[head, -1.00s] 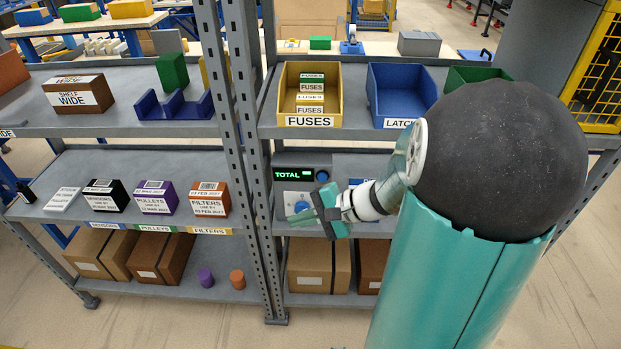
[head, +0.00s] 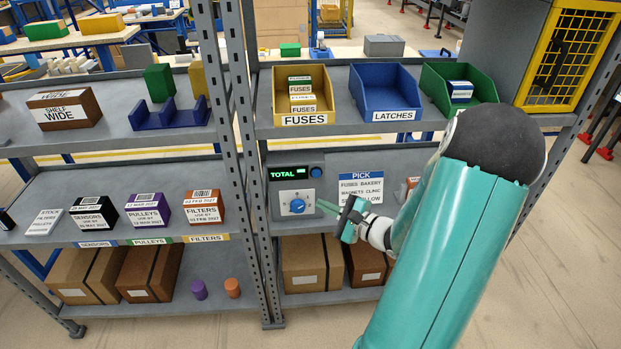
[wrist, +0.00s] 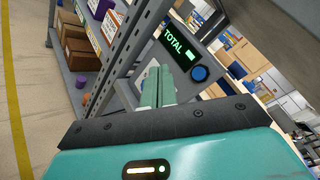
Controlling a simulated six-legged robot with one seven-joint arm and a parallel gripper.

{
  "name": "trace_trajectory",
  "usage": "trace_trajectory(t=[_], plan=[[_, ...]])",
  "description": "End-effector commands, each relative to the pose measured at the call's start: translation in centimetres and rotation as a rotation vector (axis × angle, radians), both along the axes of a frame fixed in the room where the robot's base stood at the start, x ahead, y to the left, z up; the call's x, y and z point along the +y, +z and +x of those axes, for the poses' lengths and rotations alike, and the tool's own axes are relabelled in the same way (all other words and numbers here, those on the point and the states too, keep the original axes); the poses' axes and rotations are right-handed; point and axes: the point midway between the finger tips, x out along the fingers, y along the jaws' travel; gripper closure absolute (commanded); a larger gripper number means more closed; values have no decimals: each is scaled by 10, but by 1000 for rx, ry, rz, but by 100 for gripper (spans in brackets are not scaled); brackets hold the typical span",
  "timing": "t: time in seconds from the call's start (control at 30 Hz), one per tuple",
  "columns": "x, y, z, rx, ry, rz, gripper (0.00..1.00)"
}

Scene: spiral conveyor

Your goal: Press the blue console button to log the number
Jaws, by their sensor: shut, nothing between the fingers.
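The grey console (head: 276,190) stands on the middle shelf of the right rack. It has a green-lit TOTAL display (head: 291,173) and a round blue button (head: 316,172) to its right. Below them is a blue dial (head: 297,206) on a white plate. My gripper (head: 325,206) is shut and empty, with its fingers pointing left, just right of the dial and lower than the button. In the wrist view, my shut fingers (wrist: 160,82) point at the console, and the blue button (wrist: 200,73) shows to their right, apart from them.
A PICK sign (head: 361,187) stands right of the console, behind my gripper. Yellow FUSES (head: 303,118) and blue LATCHES (head: 393,114) bins sit on the shelf above. Cartons (head: 305,266) fill the shelf below. A rack post (head: 250,170) stands close left of the console.

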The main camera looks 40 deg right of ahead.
Motion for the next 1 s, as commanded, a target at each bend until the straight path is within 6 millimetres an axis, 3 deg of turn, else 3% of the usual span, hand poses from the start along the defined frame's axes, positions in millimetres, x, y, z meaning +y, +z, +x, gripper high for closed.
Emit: trace_trajectory(t=[0.53,1.0], plan=[[-11,-1,2,-6,-13,7,100],[-39,-1,50,-6,-13,6,100]])
